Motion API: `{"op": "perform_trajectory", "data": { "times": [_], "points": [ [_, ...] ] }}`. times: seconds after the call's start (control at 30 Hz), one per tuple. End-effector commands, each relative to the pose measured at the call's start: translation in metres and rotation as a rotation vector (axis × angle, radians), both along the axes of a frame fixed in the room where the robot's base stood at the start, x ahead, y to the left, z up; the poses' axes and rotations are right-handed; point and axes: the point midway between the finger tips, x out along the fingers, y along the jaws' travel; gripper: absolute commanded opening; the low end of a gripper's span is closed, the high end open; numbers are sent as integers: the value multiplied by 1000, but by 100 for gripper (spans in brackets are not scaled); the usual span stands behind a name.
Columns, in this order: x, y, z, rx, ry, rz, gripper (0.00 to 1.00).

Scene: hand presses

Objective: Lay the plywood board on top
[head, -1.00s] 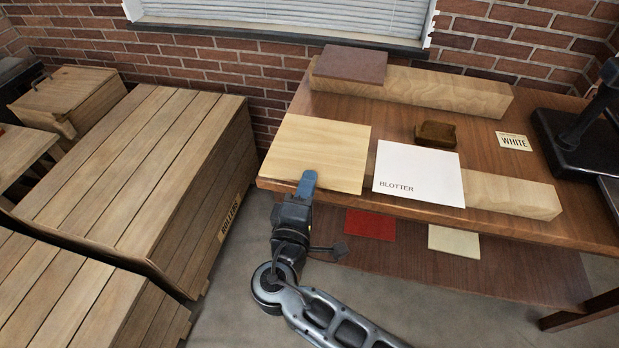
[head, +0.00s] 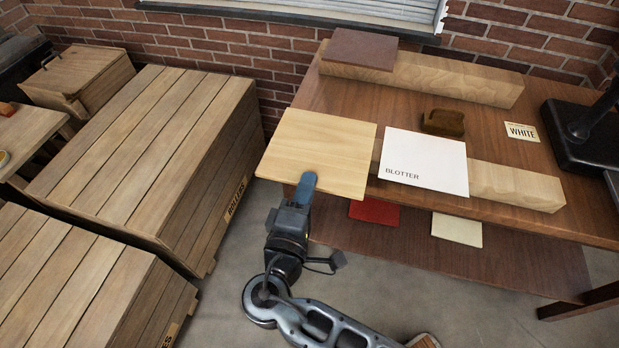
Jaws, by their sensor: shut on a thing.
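The plywood board (head: 322,146) is a pale, square, thin sheet at the left front of the wooden table. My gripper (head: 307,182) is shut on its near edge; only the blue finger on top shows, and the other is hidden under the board. The board reaches past the table's left front edge and looks roughly level. I cannot tell how high it is above the table. A white sheet marked BLOTTER (head: 425,158) lies just right of the board, on the front wooden beam (head: 515,184). A dark red-brown square plate (head: 359,48) lies on the back beam (head: 440,83).
A brown block (head: 443,122) and a WHITE label (head: 521,132) lie between the beams. A black press (head: 575,125) stands at the right. A red sheet (head: 374,211) and a cream sheet (head: 456,229) lie on the lower shelf. A ROLLERS crate (head: 150,150) stands left.

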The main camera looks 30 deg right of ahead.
Motion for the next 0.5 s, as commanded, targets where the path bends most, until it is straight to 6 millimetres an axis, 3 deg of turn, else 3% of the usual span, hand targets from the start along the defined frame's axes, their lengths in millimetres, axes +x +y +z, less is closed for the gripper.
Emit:
{"op": "perform_trajectory", "data": {
  "times": [0.5],
  "points": [
    [-40,40,0,-1,-1,0,0]
  ]
}}
